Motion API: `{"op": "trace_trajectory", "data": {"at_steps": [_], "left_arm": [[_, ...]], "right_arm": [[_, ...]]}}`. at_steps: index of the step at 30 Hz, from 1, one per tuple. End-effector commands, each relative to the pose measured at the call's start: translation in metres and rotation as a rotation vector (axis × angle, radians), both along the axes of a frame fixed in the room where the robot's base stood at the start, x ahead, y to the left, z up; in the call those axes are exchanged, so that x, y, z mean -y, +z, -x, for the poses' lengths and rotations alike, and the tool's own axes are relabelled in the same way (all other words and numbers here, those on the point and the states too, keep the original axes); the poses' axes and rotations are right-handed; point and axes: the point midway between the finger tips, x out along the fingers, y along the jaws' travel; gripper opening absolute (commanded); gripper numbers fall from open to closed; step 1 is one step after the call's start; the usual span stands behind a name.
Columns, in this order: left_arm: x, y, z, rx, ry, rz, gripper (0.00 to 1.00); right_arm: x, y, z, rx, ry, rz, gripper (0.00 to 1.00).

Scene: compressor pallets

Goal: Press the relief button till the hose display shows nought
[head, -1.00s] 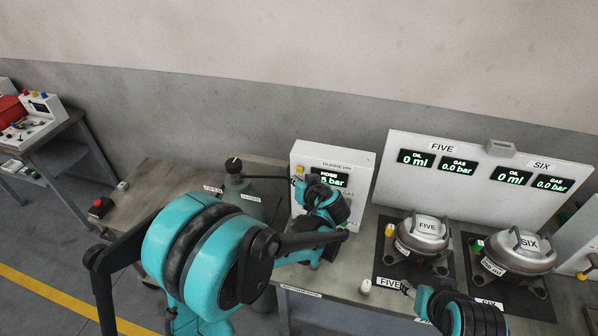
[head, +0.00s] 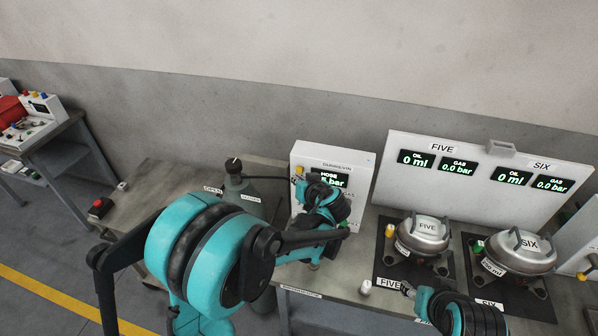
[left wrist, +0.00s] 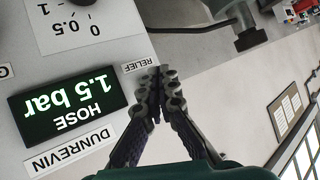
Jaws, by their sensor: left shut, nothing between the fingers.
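The white DUNREVIN panel (head: 335,160) stands on the bench. Its hose display (left wrist: 68,100) appears upside down in the left wrist view and reads 1.5 bar. In the head view the hose display (head: 341,181) is partly covered by my left arm. The RELIEF label (left wrist: 141,66) sits beside the fingertips of my left gripper (left wrist: 160,78). That gripper is shut and empty, its tips at the panel by the label. The relief button is hidden behind the fingers, and I cannot tell whether they touch it. My right gripper (head: 406,289) shows small at the lower right, its jaws unclear.
A grey cylinder (head: 240,188) with a dark hose stands left of the panel. Pots FIVE (head: 424,232) and SIX (head: 520,248) stand on dark mats to the right. A red button box (head: 100,208) is on the bench's left end.

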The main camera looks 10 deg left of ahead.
Motion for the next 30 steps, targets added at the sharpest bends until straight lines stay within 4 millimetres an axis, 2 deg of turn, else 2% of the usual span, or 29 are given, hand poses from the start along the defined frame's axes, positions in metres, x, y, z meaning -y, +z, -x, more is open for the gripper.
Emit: {"op": "trace_trajectory", "data": {"at_steps": [15,30], "left_arm": [[0.0000,0.0000,-0.0002,0.000,0.000,0.000,0.00],[0.0004,0.0004,-0.0086,0.000,0.000,0.000,0.00]], "right_arm": [[0.0000,-0.0001,0.0000,0.000,0.000,0.000,0.47],[0.0000,-0.0027,-0.0001,0.000,0.000,0.000,0.47]]}}
